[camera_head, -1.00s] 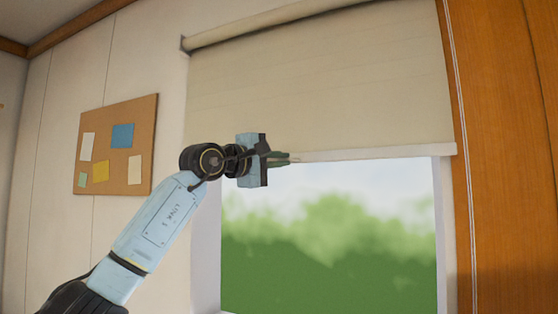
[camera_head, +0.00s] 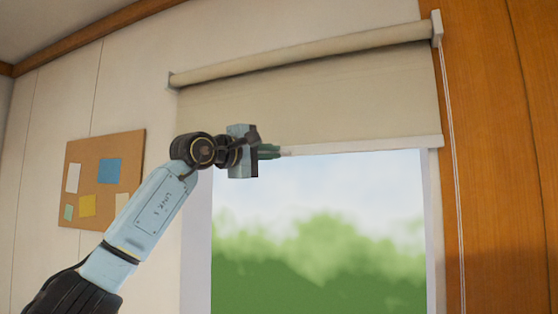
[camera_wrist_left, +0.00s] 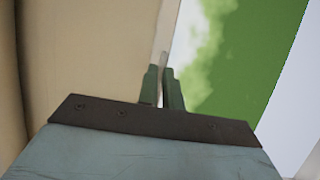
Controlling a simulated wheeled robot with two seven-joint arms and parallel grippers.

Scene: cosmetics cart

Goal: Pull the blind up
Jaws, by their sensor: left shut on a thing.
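The beige roller blind (camera_head: 340,98) hangs partway down over the window in the head view, with a pale bottom bar (camera_head: 370,146). My left gripper (camera_head: 272,152) is at the left part of that bar, its green fingers shut on it. In the left wrist view, the fingers (camera_wrist_left: 163,88) close around the bar's edge, with the blind's cloth (camera_wrist_left: 90,50) to the left and the bright window to the right. The roller (camera_head: 300,55) runs along the top. My right gripper is not in view.
The window (camera_head: 320,235) below the bar shows sky and greenery. A cord (camera_head: 452,150) hangs at the right beside an orange wooden panel (camera_head: 510,150). A cork board (camera_head: 100,180) with notes is on the wall at the left, partly behind my left arm.

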